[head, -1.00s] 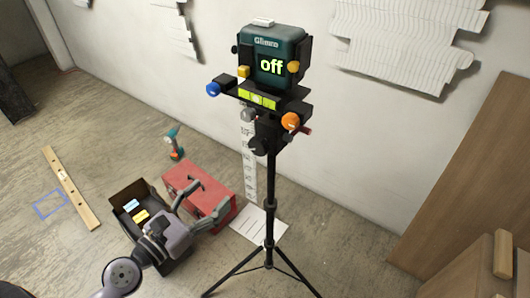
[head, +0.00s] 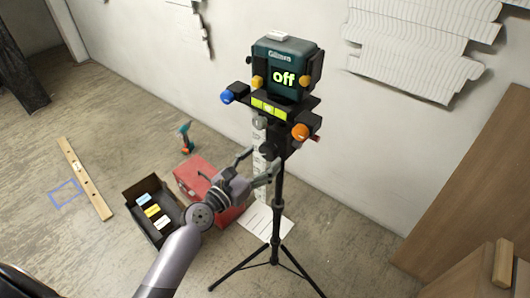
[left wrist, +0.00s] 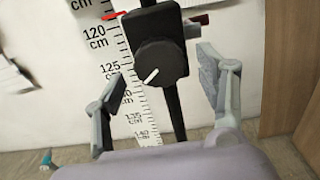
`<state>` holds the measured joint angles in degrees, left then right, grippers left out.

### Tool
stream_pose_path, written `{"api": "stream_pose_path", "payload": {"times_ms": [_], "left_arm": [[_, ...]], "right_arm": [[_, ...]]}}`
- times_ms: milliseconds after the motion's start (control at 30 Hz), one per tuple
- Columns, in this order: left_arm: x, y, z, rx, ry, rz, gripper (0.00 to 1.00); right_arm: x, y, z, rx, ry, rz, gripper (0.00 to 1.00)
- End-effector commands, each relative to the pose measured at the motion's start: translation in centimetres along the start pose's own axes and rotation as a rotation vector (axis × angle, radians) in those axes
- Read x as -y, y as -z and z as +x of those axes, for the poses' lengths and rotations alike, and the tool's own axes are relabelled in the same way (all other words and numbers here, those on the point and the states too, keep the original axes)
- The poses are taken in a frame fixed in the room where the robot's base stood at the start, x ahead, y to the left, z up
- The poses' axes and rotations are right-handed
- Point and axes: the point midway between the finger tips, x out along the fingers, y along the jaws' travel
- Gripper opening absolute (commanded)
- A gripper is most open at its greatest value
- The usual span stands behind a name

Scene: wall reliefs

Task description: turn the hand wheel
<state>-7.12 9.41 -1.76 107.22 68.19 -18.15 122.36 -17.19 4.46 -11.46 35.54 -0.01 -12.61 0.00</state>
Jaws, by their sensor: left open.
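The hand wheel seems to be the round black knob (left wrist: 160,62) with a white pointer mark, on the tripod's black column in the left wrist view. In the head view the knob (head: 267,151) is small, below the instrument. My left gripper (head: 258,162) is open at the column, just below the knob in the picture. In the left wrist view my left gripper's (left wrist: 162,78) fingers stand on either side of the knob, with gaps; contact does not show. The green instrument (head: 284,68) reads "off". My right gripper is not in view.
Blue (head: 228,97) and orange (head: 300,132) knobs stick out beside the instrument. A scale strip (left wrist: 118,68) hangs behind the column. A red toolbox (head: 195,174), an open black box (head: 145,195) and a drill (head: 186,138) are on the floor. A wooden panel (head: 470,190) stands right.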

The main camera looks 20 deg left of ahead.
Motion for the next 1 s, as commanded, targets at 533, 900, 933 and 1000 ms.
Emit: {"api": "stream_pose_path", "payload": {"times_ms": [533, 900, 933, 1000], "left_arm": [[0.0, 0.1, 2.2, 0.000, -0.001, 0.000, 0.65], [0.0, 0.1, 2.2, 0.000, -0.001, 0.000, 0.40], [0.0, 0.0, 2.2, 0.000, -0.001, 0.000, 0.38], [0.0, 0.0, 2.2, 0.000, -0.001, 0.000, 0.34]], "right_arm": [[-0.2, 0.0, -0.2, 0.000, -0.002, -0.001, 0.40], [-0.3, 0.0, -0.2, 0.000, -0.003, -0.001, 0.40], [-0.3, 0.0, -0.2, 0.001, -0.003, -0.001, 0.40], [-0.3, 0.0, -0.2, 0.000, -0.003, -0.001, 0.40]]}}
